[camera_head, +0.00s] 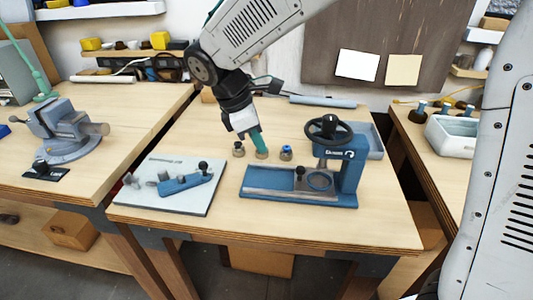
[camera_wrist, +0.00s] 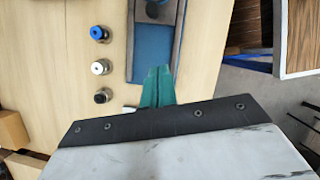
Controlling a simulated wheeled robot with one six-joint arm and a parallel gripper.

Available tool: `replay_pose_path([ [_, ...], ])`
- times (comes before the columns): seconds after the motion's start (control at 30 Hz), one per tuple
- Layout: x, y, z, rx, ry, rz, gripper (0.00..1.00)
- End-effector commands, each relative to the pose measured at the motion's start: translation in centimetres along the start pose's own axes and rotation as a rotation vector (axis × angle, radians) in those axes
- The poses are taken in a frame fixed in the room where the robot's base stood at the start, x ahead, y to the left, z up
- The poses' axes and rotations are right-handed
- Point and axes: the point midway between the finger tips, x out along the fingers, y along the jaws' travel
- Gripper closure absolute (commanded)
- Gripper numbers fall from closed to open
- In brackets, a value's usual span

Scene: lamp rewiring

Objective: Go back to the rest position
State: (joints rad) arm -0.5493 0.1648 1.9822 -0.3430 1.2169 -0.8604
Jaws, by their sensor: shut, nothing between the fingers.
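My gripper (camera_head: 259,143) has green fingers and is shut and empty. In the head view it points down over the middle table, just above or in front of a row of small round parts. In the wrist view its fingers (camera_wrist: 158,90) show at the lower middle, overlapping the blue press base (camera_wrist: 153,47). The row holds a dark part (camera_head: 238,150), a pale part (camera_head: 262,154) mostly behind the fingertips, and a blue-topped part (camera_head: 286,153). The wrist view shows them as blue (camera_wrist: 97,32), white (camera_wrist: 98,67) and dark (camera_wrist: 103,95). I cannot tell whether the fingers touch anything.
A blue press (camera_head: 351,172) with a black handwheel stands right of the row. A pale board (camera_head: 150,196) with a blue tool lies at left. A grey vise (camera_head: 66,130) sits on the left table, a white bin (camera_head: 451,136) on the right one.

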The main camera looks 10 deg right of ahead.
Motion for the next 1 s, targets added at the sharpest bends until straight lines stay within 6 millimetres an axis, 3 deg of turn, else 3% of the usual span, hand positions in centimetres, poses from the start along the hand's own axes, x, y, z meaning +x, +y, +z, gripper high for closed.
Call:
replay_pose_path([
  [0.2, -0.5, -0.3, -0.1, 0.097, 0.004, -0.012, 1.00],
  [0.3, 0.7, -2.5, 0.1, 0.232, 0.009, -0.060, 1.00],
  [0.57, 0.8, -8.9, 6.5, 0.682, 0.084, -0.154, 1.00],
  [0.8, 1.3, -15.7, 12.7, 1.114, 0.186, -0.232, 1.00],
  [1.0, 2.1, -20.9, 16.1, 1.396, 0.284, -0.263, 1.00],
])
